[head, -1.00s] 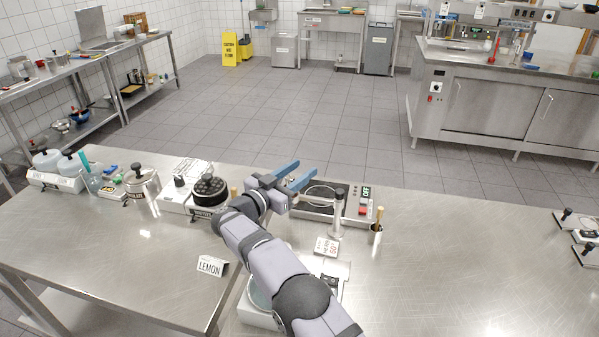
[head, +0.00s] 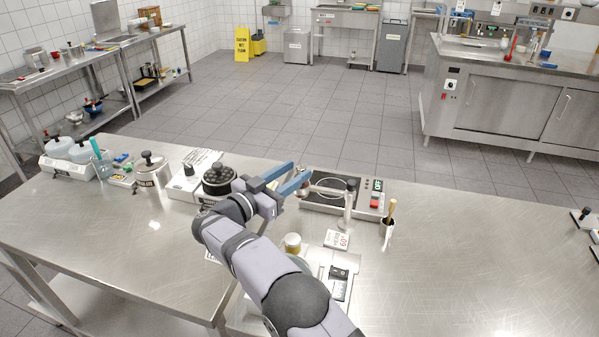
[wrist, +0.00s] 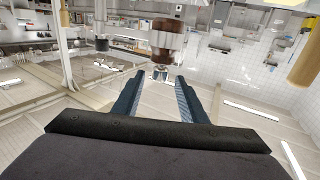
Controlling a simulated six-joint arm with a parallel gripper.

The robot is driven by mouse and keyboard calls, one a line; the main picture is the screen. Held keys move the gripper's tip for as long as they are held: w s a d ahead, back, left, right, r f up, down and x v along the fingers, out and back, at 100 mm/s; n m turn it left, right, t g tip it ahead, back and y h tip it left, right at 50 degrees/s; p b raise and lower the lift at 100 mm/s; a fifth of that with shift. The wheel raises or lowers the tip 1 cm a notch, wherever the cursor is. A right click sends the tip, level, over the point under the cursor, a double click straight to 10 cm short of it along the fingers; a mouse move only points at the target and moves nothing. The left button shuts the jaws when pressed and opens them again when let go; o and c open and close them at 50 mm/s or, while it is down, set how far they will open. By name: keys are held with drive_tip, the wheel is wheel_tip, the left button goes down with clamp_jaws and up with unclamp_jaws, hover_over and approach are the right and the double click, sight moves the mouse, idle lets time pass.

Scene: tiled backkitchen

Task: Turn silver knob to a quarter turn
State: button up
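My gripper (head: 301,170) is open and empty above the worktop, near the left side of a hotplate unit (head: 318,207). Its two blue fingers are apart, also in the wrist view (wrist: 158,84). A brown, rounded end (head: 304,190) on a silver bar from an upright post (head: 349,203) shows just below the near finger. In the wrist view a brown cylindrical piece with a small silver part (wrist: 167,40) appears beyond and between the fingers, apart from them. I cannot clearly single out the silver knob; my arm hides part of the appliances beneath it.
A dark-topped appliance (head: 218,180) stands left. The right worktop (head: 480,260) is largely clear.

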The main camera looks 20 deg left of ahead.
sight(301, 166)
idle(0.4)
drive_tip(key=w+r+t+y, duration=0.1)
drive_tip(key=w+d+r+n+t+y, duration=0.1)
drive_tip(key=r, duration=0.1)
drive_tip(key=w+r+n+t+y, duration=0.1)
drive_tip(key=shift+w+d+r, duration=0.1)
drive_tip(key=shift+d+r, duration=0.05)
drive_tip(key=shift+r, duration=0.05)
drive_tip(key=shift+w+r+n+t+y, duration=0.1)
drive_tip(key=shift+r+n+t+y, duration=0.1)
drive_tip(key=shift+n+y, duration=0.3)
drive_tip(key=shift+w+r+n+t+y, duration=0.1)
drive_tip(key=shift+n+t+y, duration=0.15)
drive_tip(key=shift+y, duration=0.45)
drive_tip(key=shift+d+f+n+y+p, duration=0.15)
drive_tip(key=shift+n+y+p, duration=0.15)
drive_tip(key=shift+n+y, duration=0.75)
drive_tip(key=shift+s+d+f+n+g+y, duration=0.2)
drive_tip(key=shift+s+f+n+g+y, duration=0.4)
drive_tip(key=shift+f+y, duration=0.3)
drive_tip(key=shift+s+d+f+n+g+y, duration=0.15)
drive_tip(key=shift+s+f+n+g+y, duration=0.5)
drive_tip(key=shift+y, duration=0.5)
drive_tip(key=shift+s+d+f+n+g+y, duration=0.25)
drive_tip(key=shift+s+f+n+y, duration=0.2)
drive_tip(key=shift+s+f+y, duration=0.4)
drive_tip(key=shift+w+a, duration=0.1)
drive_tip(key=shift+w, duration=0.1)
drive_tip(key=shift+p+x, duration=1.55)
drive_tip(key=shift+x, duration=2.05)
